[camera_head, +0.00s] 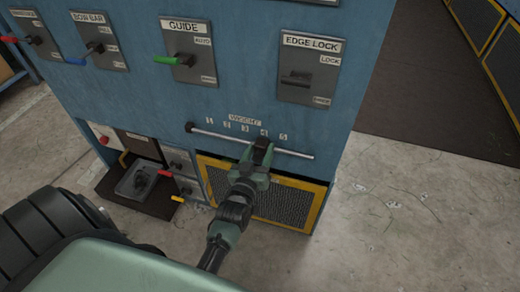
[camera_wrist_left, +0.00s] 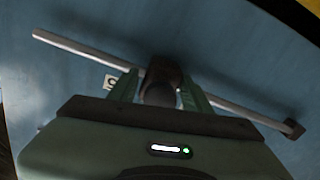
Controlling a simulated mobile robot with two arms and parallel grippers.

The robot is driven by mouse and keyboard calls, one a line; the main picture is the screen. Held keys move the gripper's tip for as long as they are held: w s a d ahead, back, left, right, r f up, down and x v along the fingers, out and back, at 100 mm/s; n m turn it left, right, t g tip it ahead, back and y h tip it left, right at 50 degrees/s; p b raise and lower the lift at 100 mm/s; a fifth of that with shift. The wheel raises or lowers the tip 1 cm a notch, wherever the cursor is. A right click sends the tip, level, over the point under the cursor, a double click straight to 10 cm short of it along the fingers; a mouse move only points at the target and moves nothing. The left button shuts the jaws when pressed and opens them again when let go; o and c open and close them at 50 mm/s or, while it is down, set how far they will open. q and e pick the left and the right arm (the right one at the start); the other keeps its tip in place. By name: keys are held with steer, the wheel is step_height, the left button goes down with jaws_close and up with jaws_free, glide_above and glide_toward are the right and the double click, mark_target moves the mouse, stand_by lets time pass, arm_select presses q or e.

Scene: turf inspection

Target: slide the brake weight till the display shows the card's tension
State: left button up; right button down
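The brake weight (camera_head: 262,143) is a dark block on a thin metal rod (camera_head: 215,134) across the blue machine front. A scale marked WEIGHT (camera_head: 244,120), numbered 1 to 5, runs above the rod. The weight sits just below the 4. My left gripper (camera_head: 260,152) reaches it from below. In the left wrist view the weight (camera_wrist_left: 162,78) is between the two green fingers (camera_wrist_left: 160,92), which appear closed on its sides. The rod (camera_wrist_left: 85,50) crosses that view at a slant. My right gripper, the display and the card do not show.
Above are panels labelled BOW BAR (camera_head: 98,42), GUIDE (camera_head: 187,52) and EDGE LOCK (camera_head: 309,68) with levers or a slot. A yellow-framed mesh grille (camera_head: 290,205) is below the rod. A grey tray (camera_head: 139,182) is at lower left. Concrete floor (camera_head: 400,210) is open at right.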

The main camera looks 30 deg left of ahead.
mark_target(256, 160)
arm_select(q)
steer(key=shift+s+d, duration=0.1)
steer(key=shift+s, duration=0.4)
steer(key=p+v, duration=0.1)
steer(key=v, duration=0.5)
steer(key=shift+s, duration=0.4)
arm_select(e)
steer(key=f, duration=0.4)
steer(key=shift+s, duration=0.35)
